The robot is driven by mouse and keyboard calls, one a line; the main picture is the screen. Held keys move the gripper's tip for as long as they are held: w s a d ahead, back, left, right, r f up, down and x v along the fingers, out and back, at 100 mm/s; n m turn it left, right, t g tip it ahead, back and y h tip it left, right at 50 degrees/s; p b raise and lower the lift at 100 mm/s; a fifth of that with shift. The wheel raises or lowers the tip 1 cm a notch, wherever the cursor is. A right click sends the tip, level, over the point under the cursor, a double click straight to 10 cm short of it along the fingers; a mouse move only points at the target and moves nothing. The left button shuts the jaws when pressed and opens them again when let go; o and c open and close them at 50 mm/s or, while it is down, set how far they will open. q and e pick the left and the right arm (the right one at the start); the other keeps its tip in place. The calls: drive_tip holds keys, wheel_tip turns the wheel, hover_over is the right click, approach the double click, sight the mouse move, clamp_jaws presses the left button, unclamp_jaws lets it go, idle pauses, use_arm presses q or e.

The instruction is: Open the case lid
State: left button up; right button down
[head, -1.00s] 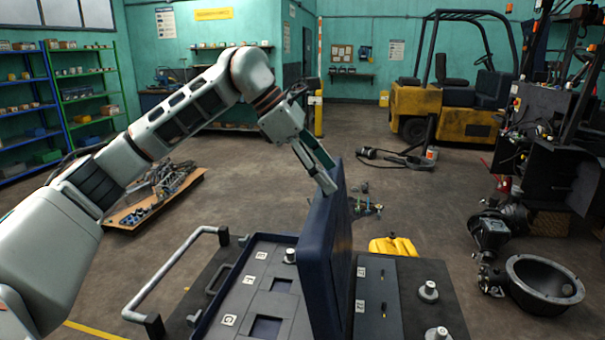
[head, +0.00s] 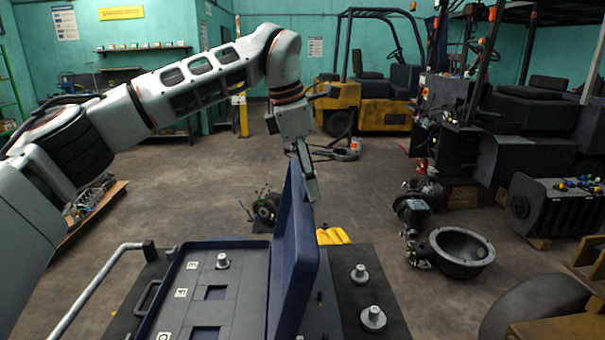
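The case (head: 175,290) is dark blue, with a grey inside holding labelled square recesses and a metal knob. Its lid (head: 300,265) stands up along the right side of the case, roughly upright, so the inside of the case is exposed. My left gripper (head: 307,180) reaches down at the lid's far top corner, with its fingers against or very close to the lid's edge. I cannot tell whether the fingers are shut on it. My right gripper is not in view.
A dark board with metal knobs (head: 372,317) lies right of the lid. A bent metal handle (head: 95,285) is at the left. A yellow object (head: 333,236) sits beyond the lid. A metal bowl (head: 462,252) and machine parts stand on the floor to the right.

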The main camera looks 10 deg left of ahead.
use_arm(q)
drive_tip(key=shift+s+f, duration=0.2)
drive_tip(key=shift+f, duration=0.35)
drive_tip(key=o, duration=1.6)
drive_tip(key=shift+w+a+r, duration=0.1)
drive_tip(key=shift+a+r, duration=0.1)
drive_tip(key=shift+a, duration=0.05)
drive_tip(key=shift+r, duration=0.4)
drive_tip(key=v, duration=1.1)
